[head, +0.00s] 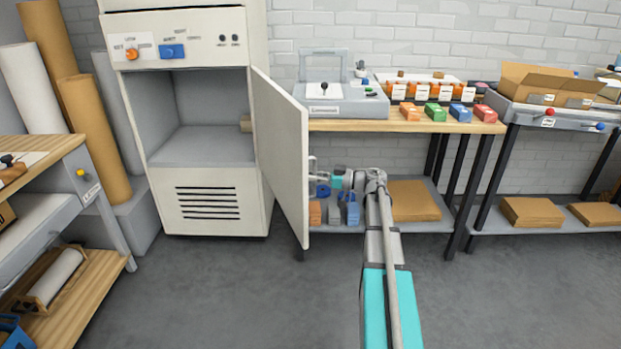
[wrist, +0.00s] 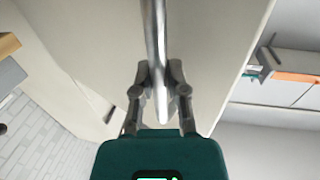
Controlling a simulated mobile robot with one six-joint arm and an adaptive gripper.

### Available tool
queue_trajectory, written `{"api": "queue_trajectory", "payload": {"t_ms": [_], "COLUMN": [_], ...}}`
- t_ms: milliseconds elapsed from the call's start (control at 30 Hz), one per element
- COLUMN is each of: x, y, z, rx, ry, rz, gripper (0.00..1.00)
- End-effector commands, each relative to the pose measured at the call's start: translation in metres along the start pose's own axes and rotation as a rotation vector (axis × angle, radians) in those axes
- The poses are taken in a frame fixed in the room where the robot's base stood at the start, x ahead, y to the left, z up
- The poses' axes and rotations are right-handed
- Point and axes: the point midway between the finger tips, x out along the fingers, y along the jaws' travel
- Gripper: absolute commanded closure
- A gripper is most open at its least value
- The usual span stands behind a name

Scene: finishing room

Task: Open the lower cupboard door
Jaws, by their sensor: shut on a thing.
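The lower cupboard door (head: 281,150) is a cream panel hinged on the right side of the cream cabinet (head: 205,160). The door panel (wrist: 215,45) fills much of that view.
A workbench (head: 410,126) with a grey machine (head: 340,98) and coloured boxes stands right of the door. Its lower shelf (head: 432,227) lies behind my arm. Another bench (head: 72,290) is at left. The grey floor (head: 220,290) in front is clear.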

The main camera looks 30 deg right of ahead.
Motion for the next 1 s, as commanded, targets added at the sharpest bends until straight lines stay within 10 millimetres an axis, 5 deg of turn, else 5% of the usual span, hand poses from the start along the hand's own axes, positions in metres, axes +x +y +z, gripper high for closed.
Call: {"api": "queue_trajectory", "payload": {"t_ms": [167, 200, 400, 1000], "x": [0.004, 0.004, 0.004, -0.006], "y": [0.001, 0.002, 0.001, 0.001], "z": [-0.001, -0.001, -0.001, 0.0], "rx": [0.001, 0.001, 0.001, 0.0], "ry": [0.003, 0.003, 0.002, 0.001], "rz": [0.0, 0.0, -0.001, 0.0], "gripper": [1.0, 0.8, 0.46, 0.46]}}
